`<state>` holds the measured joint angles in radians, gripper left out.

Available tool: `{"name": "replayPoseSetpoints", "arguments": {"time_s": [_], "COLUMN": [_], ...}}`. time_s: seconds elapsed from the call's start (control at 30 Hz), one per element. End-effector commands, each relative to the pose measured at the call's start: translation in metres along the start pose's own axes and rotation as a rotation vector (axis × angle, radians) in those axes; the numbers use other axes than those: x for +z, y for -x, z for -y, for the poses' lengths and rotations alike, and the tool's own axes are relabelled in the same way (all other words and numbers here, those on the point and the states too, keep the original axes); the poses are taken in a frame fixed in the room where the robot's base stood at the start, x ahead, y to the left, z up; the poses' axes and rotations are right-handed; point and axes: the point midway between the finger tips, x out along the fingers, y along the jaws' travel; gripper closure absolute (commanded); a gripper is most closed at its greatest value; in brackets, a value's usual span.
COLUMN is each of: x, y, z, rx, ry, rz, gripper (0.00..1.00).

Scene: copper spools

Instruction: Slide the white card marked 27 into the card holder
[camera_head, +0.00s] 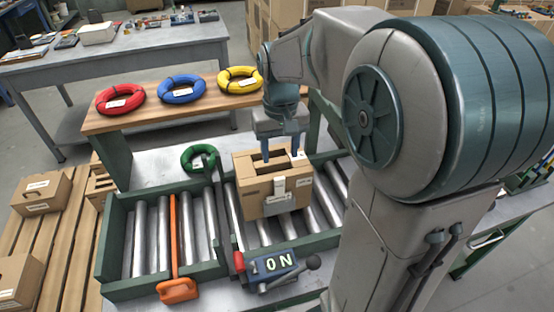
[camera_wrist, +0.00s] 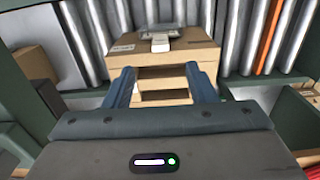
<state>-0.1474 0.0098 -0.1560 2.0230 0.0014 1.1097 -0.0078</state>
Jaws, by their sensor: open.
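My gripper (camera_head: 280,151) points down over a cardboard box (camera_head: 250,196) on the roller conveyor. Its two fingers are apart, at the box's top openings; the wrist view shows them (camera_wrist: 160,80) with the box top (camera_wrist: 190,52) between and beyond them. I cannot tell whether they touch the box. A pale fitting (camera_head: 279,187), perhaps the card holder, is on the box's front face; a pale piece also shows at the box edge in the wrist view (camera_wrist: 160,41). A small white piece (camera_head: 299,160) lies by the right finger. No number 27 is legible, so I cannot identify the card.
Red (camera_head: 121,98), blue (camera_head: 181,88) and yellow (camera_head: 240,80) coils lie on a wooden shelf. A green coil (camera_head: 200,158) lies below it. An orange-handled bar (camera_head: 175,240) crosses the rollers left of the box.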

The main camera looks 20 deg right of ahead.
Motion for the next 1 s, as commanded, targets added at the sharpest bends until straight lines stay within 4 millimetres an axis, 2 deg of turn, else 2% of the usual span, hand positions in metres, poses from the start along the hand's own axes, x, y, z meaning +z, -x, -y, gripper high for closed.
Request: {"name": "replayPoseSetpoints", "arguments": {"time_s": [0.4,0.6,0.8,1.0], "x": [0.002,0.002,0.001,0.001], "y": [-0.079,-0.110,-0.126,-0.129], "z": [0.001,0.001,0.001,0.001], "rx": [0.000,0.000,0.000,0.000], "ry": [0.001,0.001,0.001,0.001], "rz": [0.005,0.004,0.001,-0.001], "gripper": [0.49,0.49,0.49,0.49]}}
